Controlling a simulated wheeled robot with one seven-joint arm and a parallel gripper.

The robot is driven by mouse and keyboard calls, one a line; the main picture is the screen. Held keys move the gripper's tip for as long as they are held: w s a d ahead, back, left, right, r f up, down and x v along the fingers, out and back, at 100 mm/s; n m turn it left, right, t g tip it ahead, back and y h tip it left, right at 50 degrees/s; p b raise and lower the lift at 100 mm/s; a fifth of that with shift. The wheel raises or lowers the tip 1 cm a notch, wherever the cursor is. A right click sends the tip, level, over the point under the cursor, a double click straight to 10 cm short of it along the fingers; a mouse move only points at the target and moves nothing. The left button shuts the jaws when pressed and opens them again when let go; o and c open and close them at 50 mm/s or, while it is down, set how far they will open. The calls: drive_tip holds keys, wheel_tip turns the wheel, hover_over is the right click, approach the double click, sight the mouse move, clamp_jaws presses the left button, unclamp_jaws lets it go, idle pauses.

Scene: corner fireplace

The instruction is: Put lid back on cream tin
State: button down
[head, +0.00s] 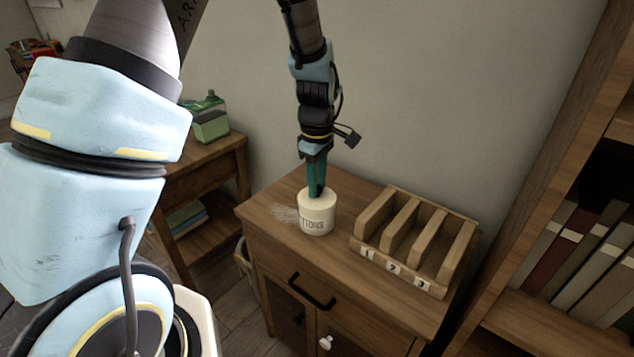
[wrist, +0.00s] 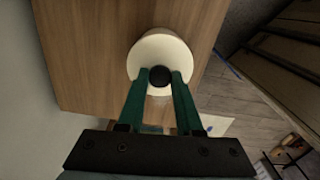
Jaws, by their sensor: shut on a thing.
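The cream tin (head: 317,222) stands upright on the wooden cabinet top, with dark lettering on its side. My gripper (head: 316,192) points down at its top, with green fingers. In the wrist view, my gripper (wrist: 160,76) is shut on the black knob (wrist: 159,73) of a round cream lid (wrist: 150,50). The lid is over the tin's top and looks level with it. The fingers hide part of the lid, and I cannot tell whether it sits fully down on the rim.
A wooden rack (head: 415,242) with numbered slots stands right of the tin. A pale wispy patch (head: 284,213) lies left of it. The wall is close behind. A bookshelf (head: 560,330) stands at right, and a side table (head: 190,160) with a green box (head: 210,122) at left.

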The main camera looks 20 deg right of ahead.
unclamp_jaws()
idle(0.6)
drive_tip(key=shift+r+p, duration=2.85)
drive_tip(key=shift+r, duration=0.65)
drive_tip(key=shift+c, duration=0.4)
clamp_jaws()
drive_tip(key=shift+f+b, duration=0.3)
drive_tip(key=shift+f, duration=0.15)
drive_tip(key=shift+f+b, duration=1.45)
drive_tip(key=shift+f, duration=0.95)
drive_tip(key=shift+r, duration=0.1)
